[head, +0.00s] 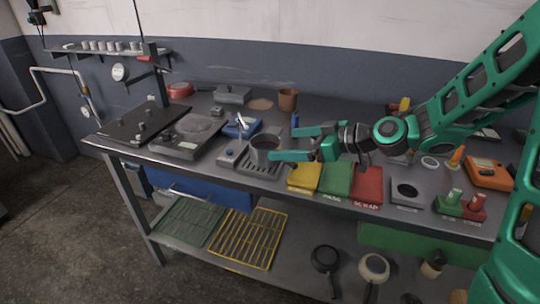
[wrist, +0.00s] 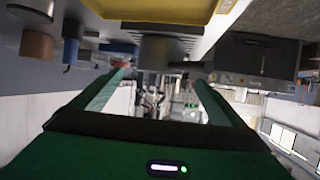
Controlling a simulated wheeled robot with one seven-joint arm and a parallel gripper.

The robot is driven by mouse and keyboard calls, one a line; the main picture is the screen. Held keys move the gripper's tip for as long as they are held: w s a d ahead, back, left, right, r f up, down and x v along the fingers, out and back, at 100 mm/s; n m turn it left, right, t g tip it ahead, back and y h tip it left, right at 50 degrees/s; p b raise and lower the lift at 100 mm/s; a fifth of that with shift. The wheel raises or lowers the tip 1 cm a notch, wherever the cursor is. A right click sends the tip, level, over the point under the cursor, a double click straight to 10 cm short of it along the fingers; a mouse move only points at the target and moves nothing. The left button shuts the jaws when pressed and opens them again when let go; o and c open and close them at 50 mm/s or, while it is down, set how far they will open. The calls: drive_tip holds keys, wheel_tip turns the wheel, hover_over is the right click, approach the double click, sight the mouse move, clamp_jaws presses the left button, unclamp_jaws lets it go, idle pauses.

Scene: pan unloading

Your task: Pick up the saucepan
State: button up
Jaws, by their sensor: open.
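The saucepan (head: 264,143) is a grey, round pot with dark reddish contents. It stands upright on a ribbed drip tray (head: 258,168) near the front edge of the bench. My gripper (head: 284,145) is open and empty, reaching in from the right with its fingers level. The nearer fingertip overlaps the saucepan's right side in the head view; I cannot tell whether they touch. In the wrist view, which looks upside down, a grey round body (wrist: 160,48), likely the saucepan, lies ahead between the two fingers (wrist: 160,78). The saucepan's handle is not clear.
Yellow (head: 304,178), green (head: 337,179) and red (head: 368,186) pads lie below and right of my gripper. A blue device (head: 241,127) and a hot plate (head: 190,134) stand left. A brown cup (head: 288,100) stands behind. Pans (head: 325,258) sit on the lower shelf.

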sight(270, 143)
drive_tip(key=shift+x, duration=3.65)
drive_tip(key=shift+r, duration=0.1)
drive_tip(key=c, duration=1.6)
